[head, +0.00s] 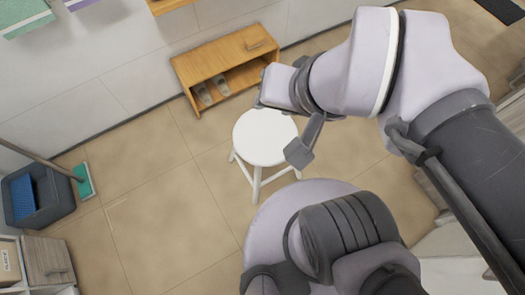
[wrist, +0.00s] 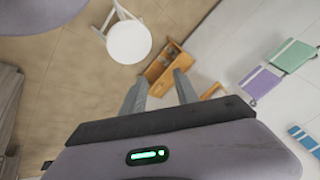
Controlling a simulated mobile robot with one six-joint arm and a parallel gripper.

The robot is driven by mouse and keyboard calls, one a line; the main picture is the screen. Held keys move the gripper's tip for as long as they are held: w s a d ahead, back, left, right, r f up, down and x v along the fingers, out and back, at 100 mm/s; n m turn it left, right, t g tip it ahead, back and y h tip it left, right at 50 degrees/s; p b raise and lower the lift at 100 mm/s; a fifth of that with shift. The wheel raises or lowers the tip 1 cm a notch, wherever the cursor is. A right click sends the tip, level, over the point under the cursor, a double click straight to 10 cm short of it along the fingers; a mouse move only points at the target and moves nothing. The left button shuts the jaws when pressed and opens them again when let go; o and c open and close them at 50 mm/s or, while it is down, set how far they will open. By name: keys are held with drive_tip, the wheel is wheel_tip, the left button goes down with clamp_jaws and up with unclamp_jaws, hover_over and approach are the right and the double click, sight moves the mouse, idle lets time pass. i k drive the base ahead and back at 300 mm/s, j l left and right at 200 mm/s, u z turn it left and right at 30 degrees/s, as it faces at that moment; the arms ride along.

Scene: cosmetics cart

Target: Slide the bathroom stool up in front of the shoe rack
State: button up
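The bathroom stool (head: 264,137) is white, with a round seat and splayed legs. It stands upright on the tiled floor, a short way in front of the wooden shoe rack (head: 212,62), with a gap of floor between them. The rack is against the wall, with pale shoes on its lower level. My gripper (head: 280,130) is above the stool's right side in the head view and hides part of it. In the wrist view its two fingers (wrist: 160,78) are apart with nothing between them. The stool (wrist: 129,43) and the rack (wrist: 158,66) show beyond them.
A dark bin (head: 38,205) with a blue item and a green-headed broom (head: 84,180) stand at the left. A cabinet (head: 45,262) is at the lower left. Towels (wrist: 262,84) hang on the wall. The floor left of the stool is clear.

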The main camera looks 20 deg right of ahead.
sight(260, 137)
drive_tip(key=i+j+z, duration=0.15)
drive_tip(key=j+z, duration=0.55)
drive_tip(key=i+j, duration=0.05)
